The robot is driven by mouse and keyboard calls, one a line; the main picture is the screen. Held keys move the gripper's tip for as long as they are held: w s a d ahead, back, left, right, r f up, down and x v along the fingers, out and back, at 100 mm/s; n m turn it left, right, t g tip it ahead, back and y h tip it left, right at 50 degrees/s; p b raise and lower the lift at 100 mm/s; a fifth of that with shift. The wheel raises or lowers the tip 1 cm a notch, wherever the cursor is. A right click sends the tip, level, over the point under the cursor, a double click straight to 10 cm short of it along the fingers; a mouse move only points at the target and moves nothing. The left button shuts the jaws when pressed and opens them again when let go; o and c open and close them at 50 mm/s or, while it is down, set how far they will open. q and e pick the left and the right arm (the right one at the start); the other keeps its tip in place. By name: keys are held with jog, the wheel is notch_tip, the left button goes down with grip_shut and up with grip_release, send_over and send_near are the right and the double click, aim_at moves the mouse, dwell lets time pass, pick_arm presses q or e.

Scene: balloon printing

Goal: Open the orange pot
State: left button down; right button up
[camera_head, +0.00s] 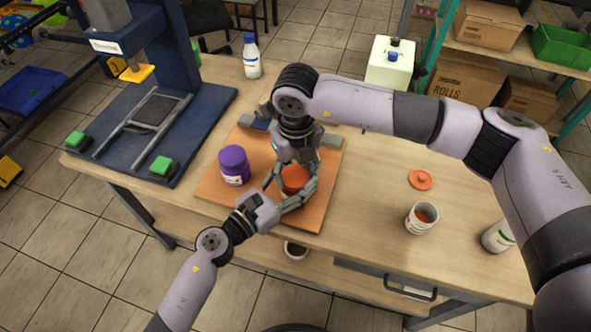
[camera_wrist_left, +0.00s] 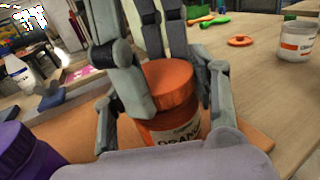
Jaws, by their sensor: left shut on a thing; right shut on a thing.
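The orange pot (camera_head: 294,178) stands upright on the orange-brown board (camera_head: 215,191), its lid on. In the left wrist view the pot (camera_wrist_left: 172,82) shows an orange lid and a white label reading "ORAN…". My left gripper (camera_head: 291,193) comes from the front left and is shut around the pot's body; its fingers flank the jar in the wrist view (camera_wrist_left: 160,118). My right gripper (camera_head: 297,162) reaches down from above, its fingers shut on the lid. The fingers hide part of the lid's rim and the pot's sides.
A purple pot (camera_head: 234,166) stands on the board left of the grippers. An open white pot with orange inside (camera_head: 421,219) and a loose orange lid (camera_head: 420,180) are to the right. A blue press (camera_head: 150,120) fills the table's left. The table's right middle is mostly clear.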

jog(key=shift+c, duration=0.6)
jog(key=n, duration=0.3)
jog(key=shift+n, duration=0.4)
jog(key=n, duration=0.3)
jog(key=shift+s+a, duration=0.25)
jog(key=o, duration=1.3)
jog(key=shift+w, duration=0.1)
jog(key=shift+w+d, duration=0.15)
jog(key=shift+d, duration=0.05)
